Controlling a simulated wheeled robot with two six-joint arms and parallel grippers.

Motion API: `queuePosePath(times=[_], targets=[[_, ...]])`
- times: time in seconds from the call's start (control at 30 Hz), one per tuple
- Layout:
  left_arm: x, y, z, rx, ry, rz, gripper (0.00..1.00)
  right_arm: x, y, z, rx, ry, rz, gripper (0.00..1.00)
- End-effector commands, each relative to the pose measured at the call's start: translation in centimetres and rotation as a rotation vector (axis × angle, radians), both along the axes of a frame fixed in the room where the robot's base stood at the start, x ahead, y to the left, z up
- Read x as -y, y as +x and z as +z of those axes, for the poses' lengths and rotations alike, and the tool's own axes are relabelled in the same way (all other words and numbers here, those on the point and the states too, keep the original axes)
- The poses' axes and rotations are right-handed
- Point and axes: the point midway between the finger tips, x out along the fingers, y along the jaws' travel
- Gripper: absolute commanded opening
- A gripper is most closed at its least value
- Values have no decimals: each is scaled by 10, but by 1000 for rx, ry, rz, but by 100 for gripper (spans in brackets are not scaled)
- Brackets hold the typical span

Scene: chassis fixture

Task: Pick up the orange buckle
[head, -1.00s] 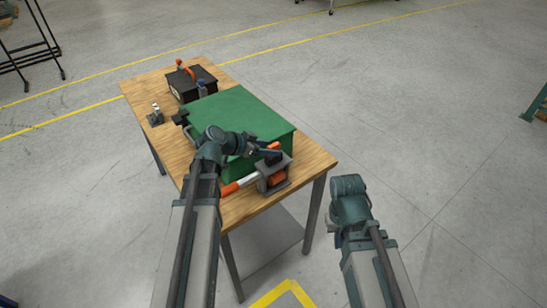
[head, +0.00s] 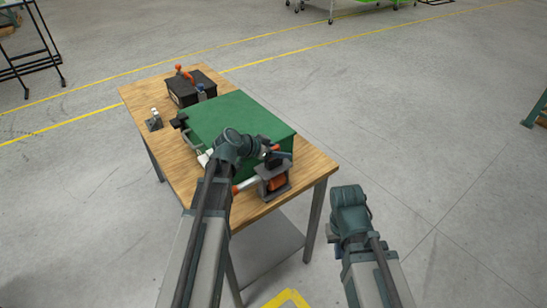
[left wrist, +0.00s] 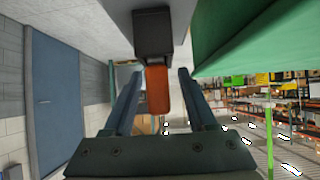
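In the left wrist view an orange piece (left wrist: 158,92), which looks like the buckle, hangs from a dark block (left wrist: 153,32). My left gripper (left wrist: 160,76) is open, with one finger on each side of it and gaps showing on both sides. In the head view my left gripper (head: 268,155) is at the near right corner of the green box, above a grey clamp fixture (head: 272,190) with an orange part (head: 279,183). My own wrist partly hides this area. My right arm is right of the table, with its fingers not clearly visible.
The large green box (head: 240,112) stands on the wooden table (head: 313,172). A black box (head: 188,92) with an orange handle (head: 184,73) is at the far end. A small grey fixture (head: 154,122) stands at the left edge.

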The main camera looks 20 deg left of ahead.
Motion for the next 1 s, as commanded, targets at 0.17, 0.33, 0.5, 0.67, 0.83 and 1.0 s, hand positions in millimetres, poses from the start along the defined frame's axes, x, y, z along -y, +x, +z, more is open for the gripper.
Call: queuePosePath(times=[0.17,0.33,0.5,0.67,0.83,1.0], targets=[[0,0,0,0,0,0,25,0,0,0,0,0,0,0],[0,0,0,0,0,0,0,0,0,0,0,0,0,0],[0,0,0,0,0,0,0,0,0,0,0,0,0,0],[0,0,0,1,-1,0,0,0,0,0,0,0,0,0],[0,0,4,1,-1,0,0,0,0,4,0,0,0,0],[0,0,17,0,0,0,0,0,0,17,0,0,0,0]])
